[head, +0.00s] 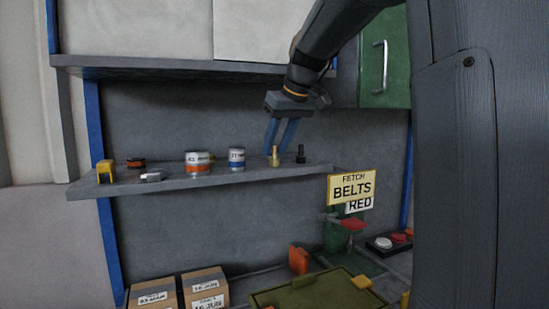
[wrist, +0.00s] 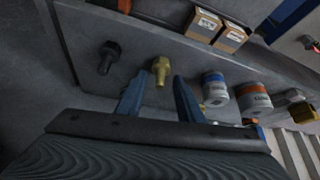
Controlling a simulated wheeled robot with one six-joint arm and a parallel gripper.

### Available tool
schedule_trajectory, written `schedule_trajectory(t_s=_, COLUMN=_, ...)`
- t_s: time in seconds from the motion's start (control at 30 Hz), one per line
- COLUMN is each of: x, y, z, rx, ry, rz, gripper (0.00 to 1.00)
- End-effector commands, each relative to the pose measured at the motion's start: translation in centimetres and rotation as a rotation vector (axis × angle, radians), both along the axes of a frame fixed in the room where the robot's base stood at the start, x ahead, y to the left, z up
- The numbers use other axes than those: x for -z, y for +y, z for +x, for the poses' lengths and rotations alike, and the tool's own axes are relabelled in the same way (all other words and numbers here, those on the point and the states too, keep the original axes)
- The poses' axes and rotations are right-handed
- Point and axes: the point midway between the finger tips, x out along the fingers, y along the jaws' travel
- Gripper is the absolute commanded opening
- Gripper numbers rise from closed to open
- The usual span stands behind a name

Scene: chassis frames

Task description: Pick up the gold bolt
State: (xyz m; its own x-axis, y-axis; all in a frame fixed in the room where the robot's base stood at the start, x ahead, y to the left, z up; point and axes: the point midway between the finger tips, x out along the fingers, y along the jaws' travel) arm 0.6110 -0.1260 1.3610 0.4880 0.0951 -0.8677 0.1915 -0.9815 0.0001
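The gold bolt (head: 275,157) stands upright on the grey shelf (head: 225,178), near its right end. It also shows in the wrist view (wrist: 161,68), where it lies between the two blue fingertips, with a gap on each side. My gripper (head: 277,145) is open and empty, pointing down at the shelf just above and behind the bolt. In the wrist view my gripper (wrist: 158,82) has its fingers spread apart. Whether the fingers reach down around the bolt's head I cannot tell. A black bolt (head: 300,155) stands close to the right of the gold one.
A blue-banded can (head: 237,158) and an orange-banded can (head: 198,163) stand left of the bolt. A yellow part (head: 105,171) is at the shelf's left end. An upper shelf (head: 180,67) runs overhead. A belts sign (head: 351,187) and boxes (head: 205,287) are below.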

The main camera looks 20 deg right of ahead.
Motion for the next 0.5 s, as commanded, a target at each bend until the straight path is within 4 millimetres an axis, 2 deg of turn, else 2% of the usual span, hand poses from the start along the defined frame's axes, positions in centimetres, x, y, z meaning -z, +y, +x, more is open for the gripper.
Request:
schedule_trajectory(t_s=0.27, x=0.30, y=0.04, z=0.17, rx=0.000, ry=0.000, rz=0.000, gripper=0.34)
schedule_trajectory(t_s=0.47, x=0.29, y=0.04, z=0.16, rx=0.000, ry=0.000, rz=0.000, gripper=0.02)
schedule_trajectory(t_s=0.5, x=0.29, y=0.03, z=0.16, rx=0.000, ry=0.000, rz=0.000, gripper=0.00)
